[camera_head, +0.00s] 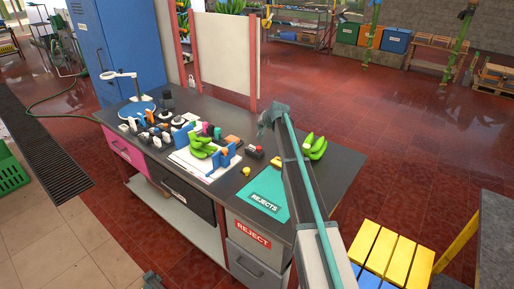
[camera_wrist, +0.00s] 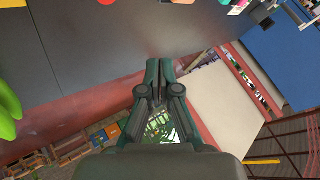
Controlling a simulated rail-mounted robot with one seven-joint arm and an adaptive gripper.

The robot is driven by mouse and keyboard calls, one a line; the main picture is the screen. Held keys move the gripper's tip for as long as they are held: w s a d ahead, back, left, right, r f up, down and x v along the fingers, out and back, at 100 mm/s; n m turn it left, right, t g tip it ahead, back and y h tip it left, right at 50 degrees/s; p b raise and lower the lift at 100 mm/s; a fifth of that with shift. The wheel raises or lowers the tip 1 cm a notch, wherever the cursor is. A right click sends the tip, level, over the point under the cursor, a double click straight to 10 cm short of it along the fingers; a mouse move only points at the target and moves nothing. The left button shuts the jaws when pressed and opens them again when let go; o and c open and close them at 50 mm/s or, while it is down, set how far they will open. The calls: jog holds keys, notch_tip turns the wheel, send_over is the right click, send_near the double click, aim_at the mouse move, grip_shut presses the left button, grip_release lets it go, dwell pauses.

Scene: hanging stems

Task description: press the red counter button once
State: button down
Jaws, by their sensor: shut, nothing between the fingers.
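The red counter button (camera_head: 257,149) appears as a small red cap on a dark box, on the grey counter right of the bananas and tray. My gripper (camera_head: 265,120) is at the end of my arm, near the counter's back edge, beyond and apart from the button. In the wrist view my gripper (camera_wrist: 160,75) has its fingers together with nothing between them, over the dark counter top and its edge. I cannot tell for sure which of the cropped pieces at the top of that view, if any, is the button.
Green bananas (camera_head: 315,147) lie right of my arm. A teal rejects mat (camera_head: 263,193) and a yellow knob (camera_head: 246,171) are in front of the button. A white panel (camera_head: 222,55) stands behind the counter. Several small tools crowd the counter's left side.

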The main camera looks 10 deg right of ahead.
jog(key=shift+f, duration=0.15)
jog(key=b, duration=0.3)
send_over(260, 148)
notch_tip(260, 148, down, 7)
jog(key=shift+w+a+f, duration=0.1)
jog(key=shift+f, duration=0.7)
jog(key=shift+f+b, duration=0.1)
jog(key=shift+b, duration=0.2)
dwell(0.7)
jog(key=shift+f+b, duration=0.3)
jog(key=shift+f+b, duration=0.35)
jog(key=shift+f, duration=0.2)
dwell(0.8)
jog(key=shift+r, duration=0.1)
dwell(0.4)
jog(key=shift+r, duration=0.9)
jog(key=shift+r, duration=0.1)
